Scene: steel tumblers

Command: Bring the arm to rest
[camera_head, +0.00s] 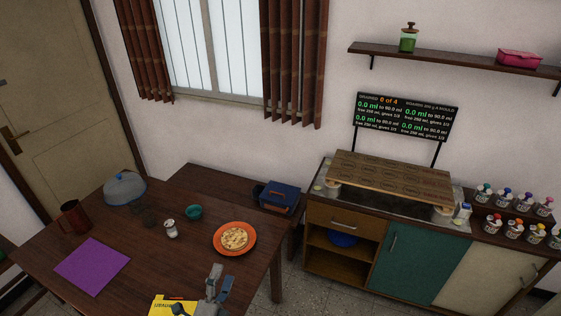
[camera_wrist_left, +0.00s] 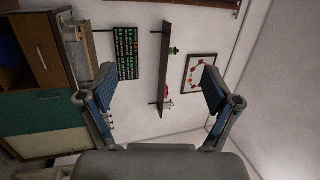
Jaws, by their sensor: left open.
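My left gripper (camera_head: 220,278) shows at the bottom of the head view, in front of the near right part of the wooden table (camera_head: 150,268). Its fingers point up in the picture. In the left wrist view my left gripper (camera_wrist_left: 160,73) has its two fingers wide apart, with nothing between them. Past the fingers that view shows the wall, shelf and display board, turned sideways. My right gripper shows in neither view. I cannot make out any steel tumbler for certain.
An orange plate (camera_head: 220,247), a yellow item (camera_head: 160,306), a purple mat (camera_head: 92,266) and a dark red mug (camera_head: 74,217) are on the table. The cabinet (camera_head: 405,265) at the right carries a wooden board (camera_head: 390,180) and several bottles. Floor shows between table and cabinet.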

